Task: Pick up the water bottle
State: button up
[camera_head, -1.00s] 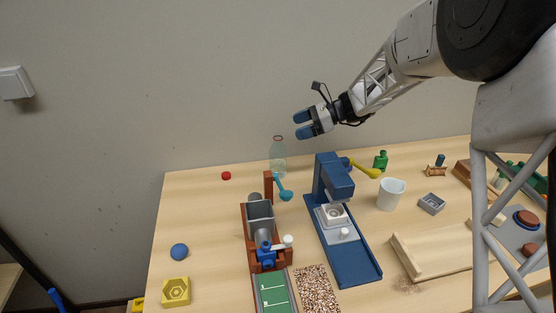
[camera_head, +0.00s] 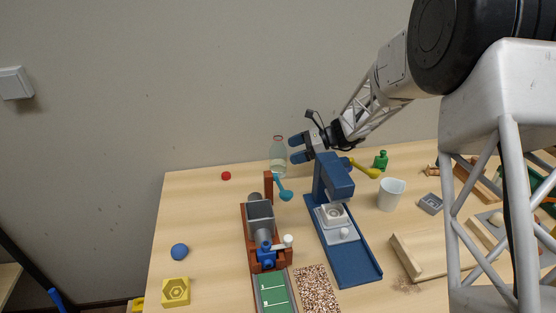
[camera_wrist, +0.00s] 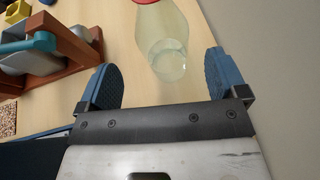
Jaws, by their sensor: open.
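The water bottle (camera_head: 278,158) is clear with a red rim and stands at the back of the table near the wall. It also shows in the wrist view (camera_wrist: 165,42), ahead of and between the blue finger pads. My gripper (camera_head: 294,149) is open, just right of the bottle, its fingers pointing left toward it. In the wrist view my gripper (camera_wrist: 160,82) has one blue pad on each side of the bottle's line, with nothing held.
A blue press (camera_head: 335,180) stands below my gripper. A white cup (camera_head: 391,195) and green bottle (camera_head: 380,160) are to the right. A red cap (camera_head: 226,176) lies left, with free table around it.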

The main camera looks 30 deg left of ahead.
aim_at(278, 153)
jog(key=shift+s+a+f, duration=0.25)
jog(key=shift+a, duration=0.15)
jog(key=shift+x, duration=2.6)
jog(key=shift+w+a+r, duration=0.1)
jog(key=shift+a+r, duration=0.05)
jog(key=shift+a, duration=0.05)
jog(key=c, duration=1.1)
jog(key=shift+r, duration=0.25)
jog(key=shift+r, duration=4.7)
